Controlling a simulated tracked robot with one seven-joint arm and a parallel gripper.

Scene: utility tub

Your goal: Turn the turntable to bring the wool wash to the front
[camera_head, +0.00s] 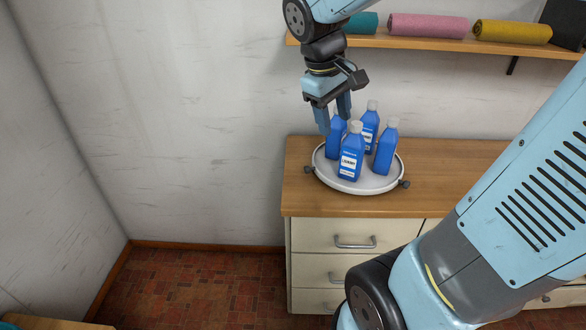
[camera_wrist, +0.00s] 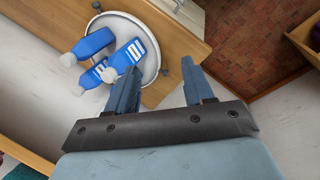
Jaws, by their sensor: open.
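The turntable (camera_head: 372,187) is a round, pale grey tray with a low rim on the wooden cabinet top. Dark knobs stick out at its left (camera_head: 308,169) and right (camera_head: 404,184). Several blue bottles with white caps stand on it, including a front bottle (camera_head: 350,158) and a right one (camera_head: 385,150). Labels are too small to tell which is the wool wash. My gripper (camera_head: 333,120) is open and empty, pointing down above the turntable's back left, partly in front of the left bottle. In the wrist view, the left knob (camera_wrist: 163,71) shows between my fingers, beyond their tips.
The wooden cabinet top (camera_head: 460,160) is clear to the right of the turntable. A wall shelf (camera_head: 430,42) with rolled towels (camera_head: 427,26) hangs above and behind. The white wall is close behind the turntable. Drawers (camera_head: 345,236) with handles are below.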

